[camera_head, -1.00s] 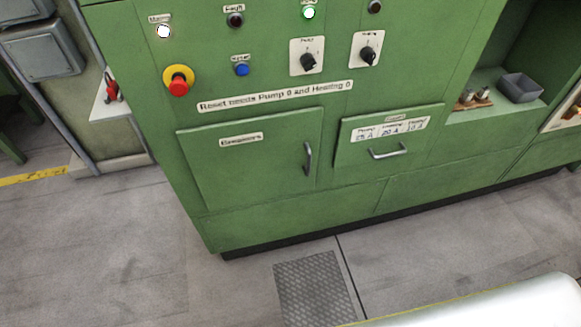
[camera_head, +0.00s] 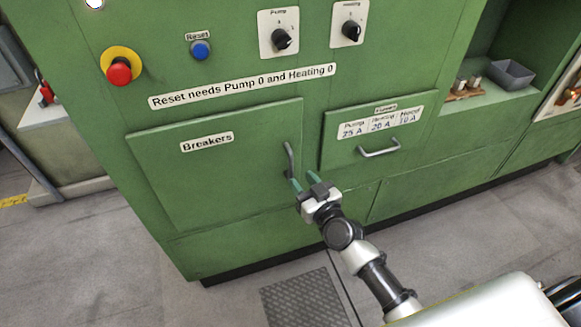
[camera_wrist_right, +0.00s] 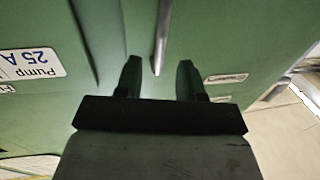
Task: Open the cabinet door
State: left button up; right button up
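The green cabinet door labelled "Breakers" (camera_head: 215,175) is closed, flush in the cabinet front. Its vertical grey handle (camera_head: 289,160) sits near the door's right edge. My right gripper (camera_head: 304,182) is open just in front of the handle's lower end. In the right wrist view, the gripper's two green fingers (camera_wrist_right: 158,78) stand apart, and the handle (camera_wrist_right: 162,35) runs down between their lines, ending near the fingertips. I cannot tell whether they touch it. My left gripper is not in view.
A fuse drawer (camera_head: 375,132) with a horizontal handle (camera_head: 380,149) is right of the door. Above are a red emergency button (camera_head: 119,71), a blue reset button (camera_head: 200,50) and rotary knobs (camera_head: 282,40). An open niche with a grey bin (camera_head: 512,73) is at the right. Floor in front is clear.

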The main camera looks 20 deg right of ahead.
aim_at(292, 169)
jog(key=x, duration=0.6)
jog(key=shift+w+a, duration=0.1)
jog(key=shift+c, duration=0.3)
grip_shut()
